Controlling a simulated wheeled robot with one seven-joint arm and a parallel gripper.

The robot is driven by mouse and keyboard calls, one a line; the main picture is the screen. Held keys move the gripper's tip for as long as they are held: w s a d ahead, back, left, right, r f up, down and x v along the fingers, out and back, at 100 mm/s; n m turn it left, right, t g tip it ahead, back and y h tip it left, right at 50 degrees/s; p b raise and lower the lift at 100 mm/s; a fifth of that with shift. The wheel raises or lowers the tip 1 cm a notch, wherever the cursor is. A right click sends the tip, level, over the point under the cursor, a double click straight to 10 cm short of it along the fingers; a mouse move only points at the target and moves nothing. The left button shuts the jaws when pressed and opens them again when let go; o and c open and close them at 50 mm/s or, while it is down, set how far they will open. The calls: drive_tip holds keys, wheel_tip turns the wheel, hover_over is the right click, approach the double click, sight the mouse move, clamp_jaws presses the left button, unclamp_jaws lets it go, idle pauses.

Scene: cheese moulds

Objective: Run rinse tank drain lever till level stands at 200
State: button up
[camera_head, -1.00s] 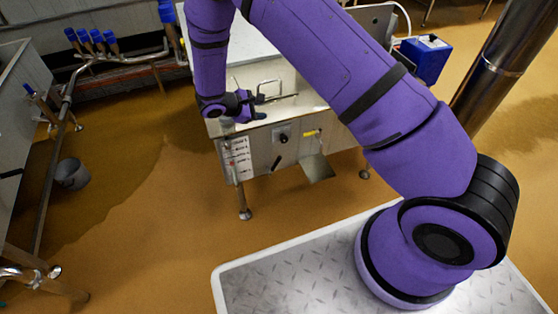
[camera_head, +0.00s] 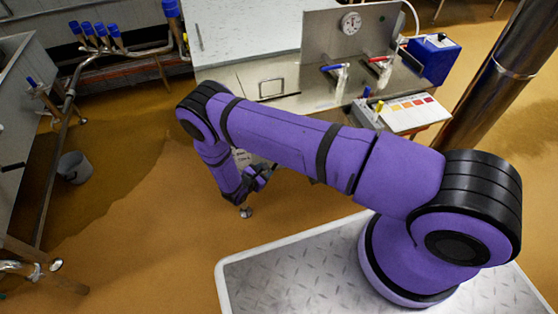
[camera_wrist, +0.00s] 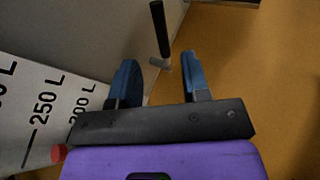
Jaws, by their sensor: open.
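My gripper (camera_wrist: 160,64) is open and empty, its two blue fingers apart. A black-handled lever (camera_wrist: 158,28) on a grey pivot stands out from the tank wall, just beyond the fingertips and in line with the gap between them. I cannot tell whether it touches them. A white level scale (camera_wrist: 35,110) with black marks "250 L" and "200 L" is at the left of the wrist view. A red piece (camera_wrist: 58,152) shows by the scale, partly hidden by my gripper. In the head view my gripper (camera_head: 258,180) is low before the tank (camera_head: 245,80); my arm hides the lever there.
A panel with a round gauge (camera_head: 351,23) and blue and red handles stands on the tank's right side. A blue box (camera_head: 432,58) and a steel post (camera_head: 497,75) are farther right. A grey bucket (camera_head: 74,167) stands at left. The floor between is clear.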

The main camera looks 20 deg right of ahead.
drive_tip(key=x, duration=1)
drive_tip(key=shift+w+d, duration=0.2)
drive_tip(key=shift+d, duration=0.05)
clamp_jaws()
